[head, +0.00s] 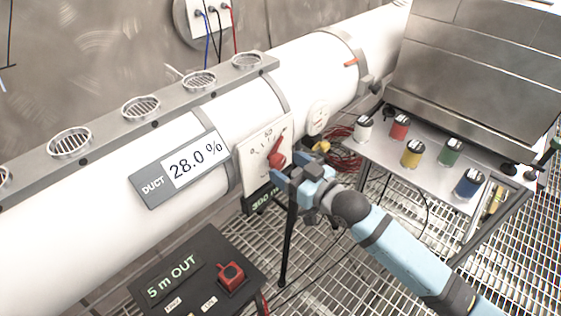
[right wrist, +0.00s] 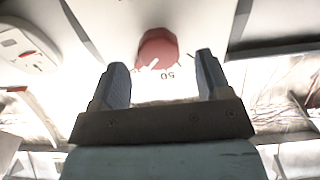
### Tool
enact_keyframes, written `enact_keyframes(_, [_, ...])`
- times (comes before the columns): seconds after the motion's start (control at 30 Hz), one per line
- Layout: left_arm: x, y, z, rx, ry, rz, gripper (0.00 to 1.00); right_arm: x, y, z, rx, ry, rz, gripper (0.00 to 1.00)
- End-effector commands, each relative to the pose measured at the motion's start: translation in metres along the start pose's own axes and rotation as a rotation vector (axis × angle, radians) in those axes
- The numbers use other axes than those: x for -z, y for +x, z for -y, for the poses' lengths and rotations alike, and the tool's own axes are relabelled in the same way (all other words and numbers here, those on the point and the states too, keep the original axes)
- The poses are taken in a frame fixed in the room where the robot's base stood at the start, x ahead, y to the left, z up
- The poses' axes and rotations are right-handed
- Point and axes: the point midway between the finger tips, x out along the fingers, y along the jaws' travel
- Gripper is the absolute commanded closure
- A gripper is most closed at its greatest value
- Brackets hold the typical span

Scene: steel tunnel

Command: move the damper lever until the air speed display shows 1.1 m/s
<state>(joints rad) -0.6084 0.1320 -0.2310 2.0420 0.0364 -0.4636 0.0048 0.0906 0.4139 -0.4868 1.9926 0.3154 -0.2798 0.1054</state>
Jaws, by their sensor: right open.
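The red damper lever (head: 276,158) sits on a white scale plate (head: 254,152) on the side of the white duct, its tip toward the upper right. The grey DUCT display (head: 152,187) reads 28.0 %; I see no reading in m/s. My right gripper (head: 285,174) is at the plate's lower right, close to the lever. In the right wrist view the red lever hub (right wrist: 157,47) lies ahead of and between the open fingers of my right gripper (right wrist: 163,78), with nothing visibly gripped. Whether they touch it I cannot tell. My left gripper is out of view.
A round dial gauge (head: 318,117) is on the duct right of the plate. A dark box (head: 200,262) with a red knob and "5 m OUT" stands lower left. A green-lettered display (head: 262,200) is partly hidden. A table (head: 375,146) with several coloured cans is at right.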

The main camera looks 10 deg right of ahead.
Motion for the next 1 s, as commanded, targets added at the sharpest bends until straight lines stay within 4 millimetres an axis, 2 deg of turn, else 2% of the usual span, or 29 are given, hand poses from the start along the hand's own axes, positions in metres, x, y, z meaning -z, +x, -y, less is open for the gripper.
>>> enact_keyframes(0.03, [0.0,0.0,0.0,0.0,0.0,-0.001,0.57,0.0,0.009,0.0,0.0,0.0,-0.001,0.29])
enact_keyframes(0.2, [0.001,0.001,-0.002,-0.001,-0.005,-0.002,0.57,0.0,0.025,0.0,0.0,0.0,0.0,0.29])
enact_keyframes(0.57, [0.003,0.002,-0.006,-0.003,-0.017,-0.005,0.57,-0.001,0.029,0.0,0.0,0.0,0.001,0.29])
enact_keyframes(0.77, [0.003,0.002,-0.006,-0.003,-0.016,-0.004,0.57,-0.001,0.029,0.0,0.0,0.0,0.001,0.75])
enact_keyframes(0.8, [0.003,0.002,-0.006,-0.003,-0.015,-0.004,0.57,-0.001,0.029,0.0,0.0,0.0,0.001,0.79])
enact_keyframes(1.0, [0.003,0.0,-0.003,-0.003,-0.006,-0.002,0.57,0.0,0.029,0.0,0.0,-0.013,0.001,0.79])
